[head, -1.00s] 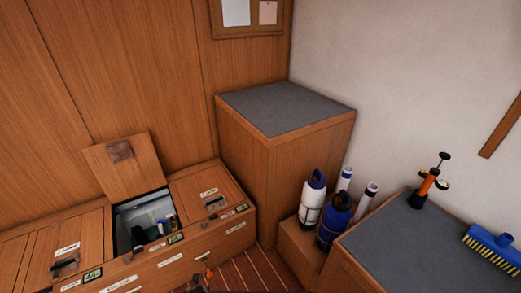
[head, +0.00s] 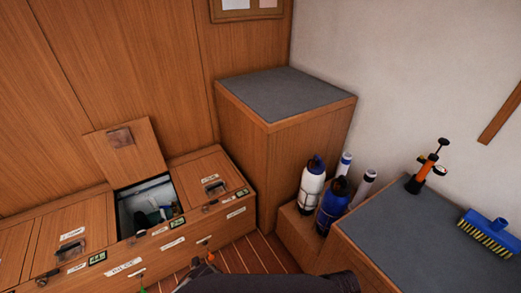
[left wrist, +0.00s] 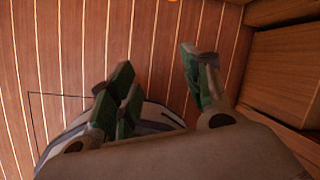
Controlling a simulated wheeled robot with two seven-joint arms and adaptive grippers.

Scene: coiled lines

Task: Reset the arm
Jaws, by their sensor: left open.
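My left gripper (left wrist: 158,62) shows in the left wrist view with its green-padded fingers spread apart. It is open and empty, above the striped wooden floor (left wrist: 75,55). In the head view a dark arm link of mine (head: 270,284) crosses the bottom edge. A small dark and orange part (head: 207,262) shows beside it, too small to name with certainty. My right gripper is not in view.
A wooden locker bench (head: 190,236) stands at left with one lid (head: 128,155) raised and items inside. A grey-topped cabinet (head: 285,95) stands behind. Bottles (head: 331,208) stand beside the right counter (head: 410,245), which holds a pump (head: 424,170) and blue brush (head: 487,233).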

